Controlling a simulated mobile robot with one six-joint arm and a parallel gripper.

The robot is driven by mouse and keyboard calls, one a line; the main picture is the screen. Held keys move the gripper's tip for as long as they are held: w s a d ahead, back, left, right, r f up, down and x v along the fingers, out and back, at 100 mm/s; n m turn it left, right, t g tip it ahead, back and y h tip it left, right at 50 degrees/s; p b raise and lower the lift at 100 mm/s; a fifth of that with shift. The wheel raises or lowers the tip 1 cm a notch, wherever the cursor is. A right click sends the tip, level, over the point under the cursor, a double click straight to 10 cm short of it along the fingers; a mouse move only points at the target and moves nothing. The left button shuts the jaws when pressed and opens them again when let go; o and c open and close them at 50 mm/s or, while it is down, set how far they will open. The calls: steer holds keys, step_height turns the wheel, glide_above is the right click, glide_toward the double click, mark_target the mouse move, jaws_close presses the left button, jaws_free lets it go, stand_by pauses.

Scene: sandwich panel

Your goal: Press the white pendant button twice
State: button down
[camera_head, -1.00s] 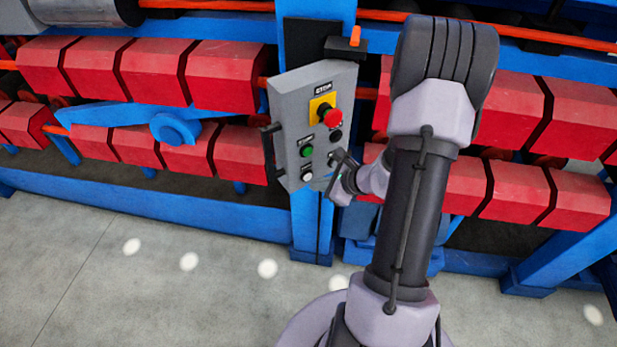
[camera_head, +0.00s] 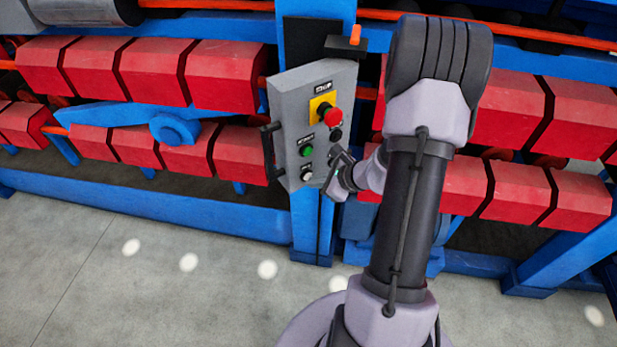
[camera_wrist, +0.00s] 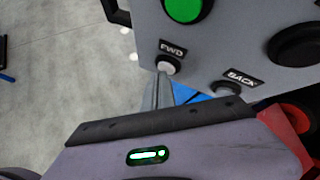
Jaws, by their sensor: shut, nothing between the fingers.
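The white button (camera_head: 307,175) is at the lower left of the grey pendant panel (camera_head: 285,110). In the wrist view the white button (camera_wrist: 168,65) sits under an "FWD" label. My gripper (camera_head: 338,160) is in front of the panel's lower right part, to the right of the white button. In the wrist view my gripper's shut, empty fingers (camera_wrist: 160,88) point toward the panel, with their tips just below the white button. Whether they touch the panel cannot be told.
The panel also carries a red stop knob (camera_head: 333,117), a green button (camera_head: 306,151) and a black button (camera_head: 336,135). A grey button (camera_wrist: 226,90) under a "BACK" label is right of the fingers. A black handle (camera_head: 268,150) is on the panel's left side.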

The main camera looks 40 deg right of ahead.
steer(key=shift+w, duration=0.25)
stand_by(0.5)
steer(key=shift+s+b, duration=0.5)
steer(key=shift+s, duration=0.45)
steer(key=shift+s+a+b, duration=0.15)
steer(key=shift+s+b, duration=0.2)
steer(key=shift+s, duration=0.9)
steer(key=shift+s+a+b, duration=0.1)
steer(key=shift+s+b, duration=0.25)
steer(key=shift+s, duration=0.9)
